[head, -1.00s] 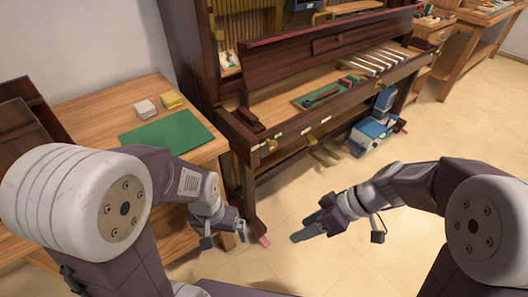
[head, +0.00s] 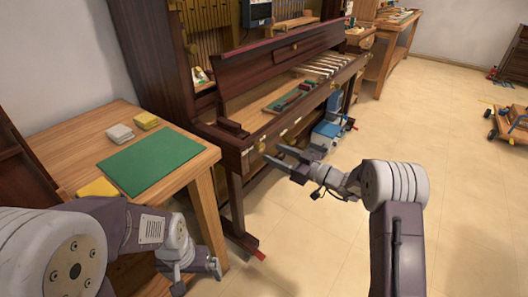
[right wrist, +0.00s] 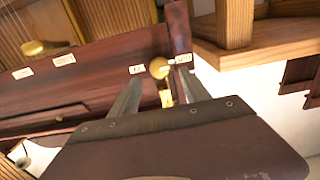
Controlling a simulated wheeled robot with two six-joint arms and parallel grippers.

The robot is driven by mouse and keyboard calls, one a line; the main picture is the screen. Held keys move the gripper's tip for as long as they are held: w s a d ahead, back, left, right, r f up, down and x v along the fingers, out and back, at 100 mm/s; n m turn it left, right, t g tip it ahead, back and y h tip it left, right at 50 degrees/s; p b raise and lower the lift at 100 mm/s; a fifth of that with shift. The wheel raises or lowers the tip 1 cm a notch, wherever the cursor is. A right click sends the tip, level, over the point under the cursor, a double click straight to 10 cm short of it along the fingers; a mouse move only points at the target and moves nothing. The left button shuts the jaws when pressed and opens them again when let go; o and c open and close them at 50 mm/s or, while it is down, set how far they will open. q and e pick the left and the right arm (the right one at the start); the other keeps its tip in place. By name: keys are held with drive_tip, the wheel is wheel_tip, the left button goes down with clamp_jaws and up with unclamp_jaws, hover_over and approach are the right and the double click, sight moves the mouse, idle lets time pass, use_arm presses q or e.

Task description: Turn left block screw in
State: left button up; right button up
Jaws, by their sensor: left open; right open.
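The piano (head: 290,62) stands with its front open. A dark block (head: 232,127) sits at the left end of its key bed. In the right wrist view a round brass screw knob (right wrist: 158,68) shows on the underside near the left end, beside small white labels (right wrist: 137,69). My right gripper (head: 274,154) is open just below the front left edge of the piano. In the right wrist view its two fingers point toward the knob, one on each side; I cannot tell whether they touch it. My left gripper (head: 198,276) is open and empty, low beside the wooden table.
A wooden table (head: 60,150) with a green mat (head: 150,163) and yellow and white blocks stands left of the piano. Another brass knob (right wrist: 35,47) lies further along the underside.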

sight(262, 148)
drive_tip(key=x, duration=0.5)
drive_tip(key=shift+a+b, duration=0.1)
drive_tip(key=shift+b, duration=0.25)
